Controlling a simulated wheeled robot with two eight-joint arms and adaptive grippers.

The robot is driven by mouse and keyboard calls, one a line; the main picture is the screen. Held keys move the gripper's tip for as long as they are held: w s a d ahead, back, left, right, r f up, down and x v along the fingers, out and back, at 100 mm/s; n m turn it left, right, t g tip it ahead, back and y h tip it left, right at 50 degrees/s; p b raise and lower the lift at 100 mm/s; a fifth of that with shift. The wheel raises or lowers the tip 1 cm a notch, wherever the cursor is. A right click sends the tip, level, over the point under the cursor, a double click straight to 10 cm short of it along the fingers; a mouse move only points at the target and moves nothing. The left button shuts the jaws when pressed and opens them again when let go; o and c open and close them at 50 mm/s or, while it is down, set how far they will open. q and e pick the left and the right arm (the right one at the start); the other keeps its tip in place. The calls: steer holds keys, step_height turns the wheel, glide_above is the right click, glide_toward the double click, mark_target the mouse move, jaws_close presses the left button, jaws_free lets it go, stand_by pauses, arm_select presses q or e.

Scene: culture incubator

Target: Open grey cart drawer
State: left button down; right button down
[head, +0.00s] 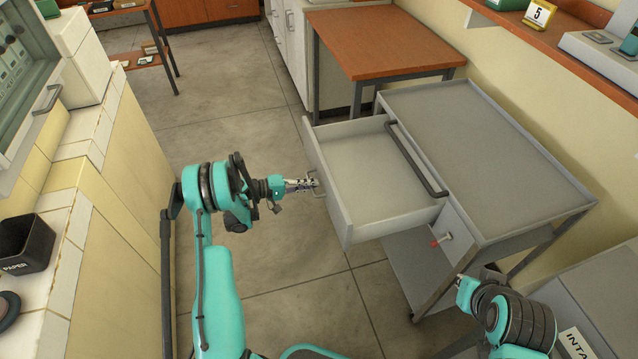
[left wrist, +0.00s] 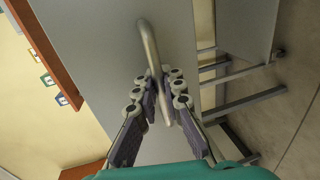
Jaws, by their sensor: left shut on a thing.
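The grey cart (head: 480,150) stands at the right in the head view. Its drawer (head: 370,175) is pulled well out toward the left, and its inside looks empty. My left gripper (head: 312,184) is at the drawer's front and shut on the metal drawer handle (left wrist: 150,45). In the left wrist view the left gripper's two fingers (left wrist: 160,100) are on either side of the handle bar, with the grey drawer front (left wrist: 100,35) behind. My right arm shows at the lower right in the head view, but its fingertips cannot be made out clearly.
A black cart push bar (head: 418,160) crosses over the drawer. A red-tipped key or knob (head: 440,240) sticks out from the cart's side. A wooden table (head: 380,45) stands behind. A tiled counter (head: 85,190) runs along the left, with open floor (head: 240,110) between.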

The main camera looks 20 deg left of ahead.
stand_by(0.3)
arm_select(q)
steer(key=c, duration=1.9)
jaws_free()
steer(key=v, duration=1.2)
